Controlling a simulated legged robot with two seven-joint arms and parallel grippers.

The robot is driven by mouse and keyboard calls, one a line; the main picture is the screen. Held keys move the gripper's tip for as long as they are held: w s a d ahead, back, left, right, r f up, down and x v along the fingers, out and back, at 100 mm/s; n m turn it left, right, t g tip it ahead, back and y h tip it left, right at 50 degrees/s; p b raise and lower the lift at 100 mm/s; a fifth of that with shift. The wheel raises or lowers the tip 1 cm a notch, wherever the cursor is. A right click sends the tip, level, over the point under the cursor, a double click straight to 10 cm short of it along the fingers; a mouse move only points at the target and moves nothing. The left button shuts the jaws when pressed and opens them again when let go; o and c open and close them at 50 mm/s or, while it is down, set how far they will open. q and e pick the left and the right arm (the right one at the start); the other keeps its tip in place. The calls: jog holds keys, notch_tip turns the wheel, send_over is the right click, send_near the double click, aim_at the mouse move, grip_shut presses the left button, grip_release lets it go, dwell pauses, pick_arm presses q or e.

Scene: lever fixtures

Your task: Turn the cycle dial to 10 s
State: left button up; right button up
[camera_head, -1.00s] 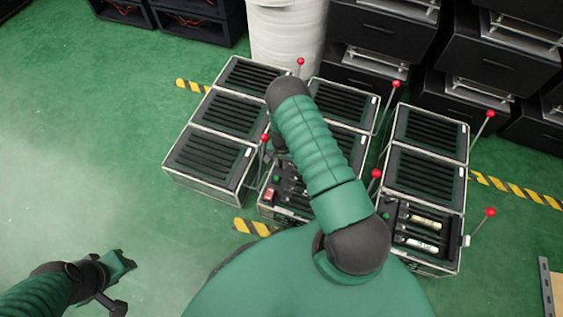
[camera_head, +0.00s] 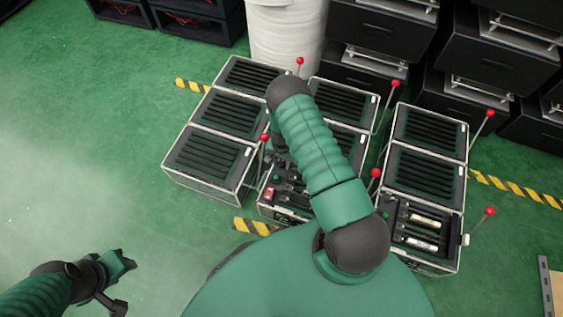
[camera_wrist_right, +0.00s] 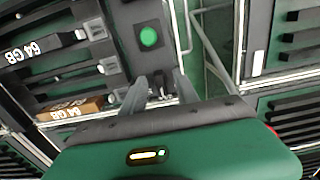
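My right gripper (camera_wrist_right: 160,90) points down at the middle front fixture box (camera_head: 287,214). Its two fingers are apart in the right wrist view, and small dark and metallic parts show between and beyond the tips. I cannot tell whether one of these is the cycle dial, or whether the fingers touch anything. A round green button (camera_wrist_right: 148,37) sits on the dark panel just beyond the fingertips. In the head view my right arm hides much of this box. My left gripper (camera_head: 122,264) hangs over bare floor at the lower left, far from the boxes; its finger gap is unclear.
Modules marked 64 GB (camera_wrist_right: 40,47) lie left of the fingers. A red switch (camera_head: 269,195) is on the middle front box. Red-knobbed levers (camera_head: 489,211) stick up beside the slotted boxes. Dark cabinets (camera_head: 380,32) stand behind. The green floor (camera_head: 80,150) at left is free.

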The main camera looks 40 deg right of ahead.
notch_tip(320, 180, up, 17)
jog(key=p, duration=0.7)
jog(key=shift+f, duration=0.15)
